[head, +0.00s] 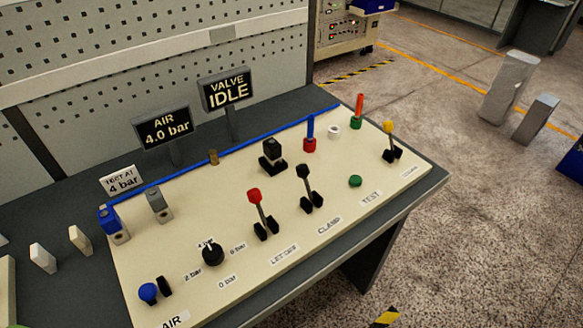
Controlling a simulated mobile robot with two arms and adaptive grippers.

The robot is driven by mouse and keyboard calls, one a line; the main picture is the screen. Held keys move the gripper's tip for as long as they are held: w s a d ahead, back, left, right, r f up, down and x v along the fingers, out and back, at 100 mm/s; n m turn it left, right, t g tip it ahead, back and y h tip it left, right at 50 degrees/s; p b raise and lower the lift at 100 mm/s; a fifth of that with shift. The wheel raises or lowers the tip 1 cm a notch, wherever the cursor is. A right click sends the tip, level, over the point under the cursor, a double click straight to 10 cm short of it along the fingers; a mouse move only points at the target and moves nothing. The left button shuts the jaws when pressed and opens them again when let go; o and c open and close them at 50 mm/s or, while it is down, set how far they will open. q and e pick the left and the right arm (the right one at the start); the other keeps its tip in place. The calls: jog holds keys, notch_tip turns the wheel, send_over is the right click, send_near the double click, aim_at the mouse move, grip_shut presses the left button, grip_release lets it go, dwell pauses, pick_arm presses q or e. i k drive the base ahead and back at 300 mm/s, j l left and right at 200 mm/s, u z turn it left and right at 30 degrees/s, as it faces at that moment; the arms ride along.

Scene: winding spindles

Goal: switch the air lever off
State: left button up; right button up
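The air lever (148,292) is at the front left corner of the cream panel (200,190), just behind the AIR label (174,321). It shows as a blue ball knob beside a black bracket piece (165,286). The knob lies low and to the left of the bracket; its shaft is hidden. The AIR display (163,128) reads 4.0 bar. The VALVE display (228,90) reads IDLE. Neither of my grippers is in view.
Right of the air lever are a black pressure dial (213,255), a red-knobbed lever (254,195), a black-knobbed lever (303,171), a green button (355,181) and a yellow-knobbed lever (388,127). Fittings stand behind them. Pale blocks (42,258) stand left of the panel.

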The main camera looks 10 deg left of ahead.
aim_at(147, 292)
jog(key=k+l+u, duration=0.1)
jog(key=u, duration=1.4)
